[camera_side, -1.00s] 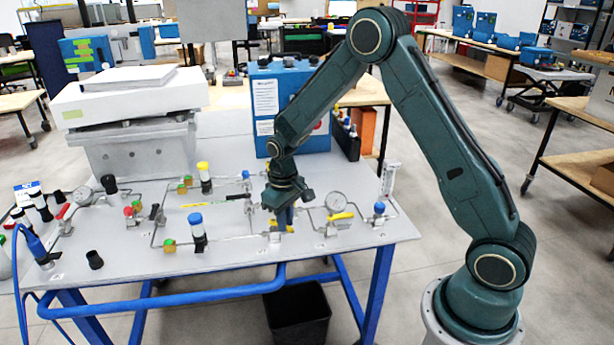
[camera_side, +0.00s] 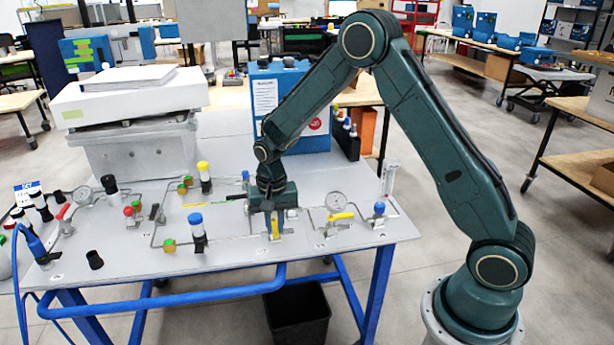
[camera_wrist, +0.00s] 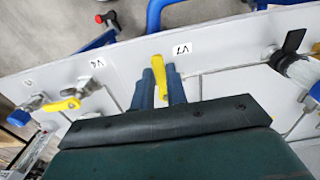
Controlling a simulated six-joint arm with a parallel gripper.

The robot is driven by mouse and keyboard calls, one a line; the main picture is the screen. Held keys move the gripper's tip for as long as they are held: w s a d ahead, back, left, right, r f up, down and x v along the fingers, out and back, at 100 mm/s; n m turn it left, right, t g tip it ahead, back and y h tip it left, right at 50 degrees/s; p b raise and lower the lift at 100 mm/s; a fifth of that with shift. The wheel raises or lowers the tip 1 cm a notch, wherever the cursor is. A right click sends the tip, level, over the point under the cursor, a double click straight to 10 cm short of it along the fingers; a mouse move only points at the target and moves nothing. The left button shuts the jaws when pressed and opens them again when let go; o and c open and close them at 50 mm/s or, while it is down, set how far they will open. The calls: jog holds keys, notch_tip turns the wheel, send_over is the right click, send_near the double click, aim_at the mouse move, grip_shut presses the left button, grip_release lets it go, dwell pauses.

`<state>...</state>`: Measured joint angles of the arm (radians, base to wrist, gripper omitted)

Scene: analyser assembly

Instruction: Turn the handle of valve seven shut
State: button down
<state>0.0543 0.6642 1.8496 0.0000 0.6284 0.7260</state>
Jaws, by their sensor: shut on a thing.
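Valve seven's yellow handle (camera_side: 275,229) is near the front edge of the grey panel, right of its middle. In the wrist view the handle (camera_wrist: 159,76) stands beside the label V7 (camera_wrist: 182,49) and points towards the panel's front edge. My gripper (camera_side: 275,226) reaches down over it. Its two blue fingers (camera_wrist: 160,88) are on either side of the handle, shut on it. The valve body is mostly hidden behind the gripper.
To the left stands a blue-capped bottle (camera_side: 198,232). In the wrist view a second yellow handle (camera_wrist: 62,104) lies near the label V6 (camera_wrist: 97,64).

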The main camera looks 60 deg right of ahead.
aim_at(275, 231)
dwell(0.4)
jog(key=c, duration=1.4)
grip_release()
jog(key=shift+r, duration=0.15)
notch_tip(275, 231, up, 14)
jog(key=shift+f, duration=0.2)
jog(key=shift+r, duration=0.1)
